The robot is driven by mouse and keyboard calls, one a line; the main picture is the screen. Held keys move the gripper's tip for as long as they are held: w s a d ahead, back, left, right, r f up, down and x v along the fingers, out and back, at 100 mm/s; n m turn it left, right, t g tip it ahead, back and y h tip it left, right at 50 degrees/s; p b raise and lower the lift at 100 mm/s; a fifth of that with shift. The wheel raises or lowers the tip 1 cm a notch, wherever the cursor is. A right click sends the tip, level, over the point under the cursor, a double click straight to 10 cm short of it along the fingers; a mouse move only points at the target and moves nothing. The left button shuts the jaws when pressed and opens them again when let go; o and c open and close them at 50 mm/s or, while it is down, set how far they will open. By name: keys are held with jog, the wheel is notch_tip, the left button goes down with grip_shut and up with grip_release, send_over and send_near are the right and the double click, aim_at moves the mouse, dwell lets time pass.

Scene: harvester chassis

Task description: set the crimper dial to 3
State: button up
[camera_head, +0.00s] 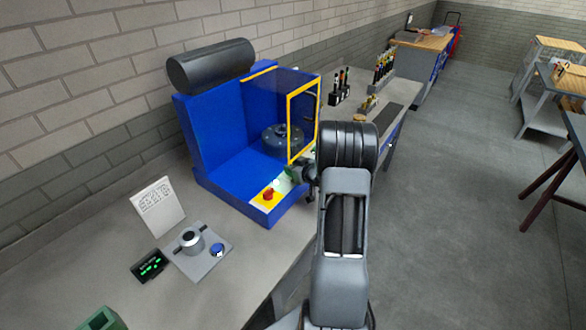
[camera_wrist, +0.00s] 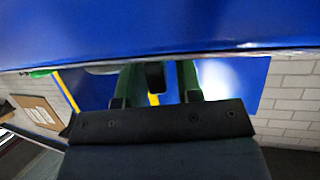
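The dial (camera_head: 190,238) is a round knob with a dark top on a grey plate (camera_head: 193,262) at the lower left of the head view. The crimper machine (camera_head: 222,139) is a large blue body with a dark cylinder on top. My gripper (camera_head: 292,176) is at the machine's front edge, well to the right of the dial and apart from it. In the wrist view my gripper (camera_wrist: 157,82) shows two green fingers spread apart, with blue surface beyond. A small dark shape shows between them; I cannot tell what it is. The dial's setting is too small to read.
A blue button (camera_head: 217,250) is beside the dial, and a small green-lettered display (camera_head: 149,265) to its left. A white sign (camera_head: 158,206) stands behind. A red button (camera_head: 268,195) is on the machine. A yellow-framed door (camera_head: 303,121) stands near my arm.

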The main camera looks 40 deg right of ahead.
grip_shut()
jog(key=shift+a+f+m+h+b, duration=0.1)
jog(key=shift+f+m+h+b, duration=0.45)
jog(key=shift+b, duration=0.7)
jog(key=shift+r+m+h+b, duration=0.15)
jog(key=shift+m+h+b, duration=0.6)
jog(key=shift+h+b, duration=0.3)
jog(key=shift+s+r+m+h+b, duration=0.1)
jog(key=shift+r+m+h+b, duration=0.05)
jog(key=shift+m+h+b, duration=0.15)
jog(key=shift+o, duration=0.5)
grip_release()
jog(key=shift+o, duration=0.4)
jog(key=shift+r, duration=0.1)
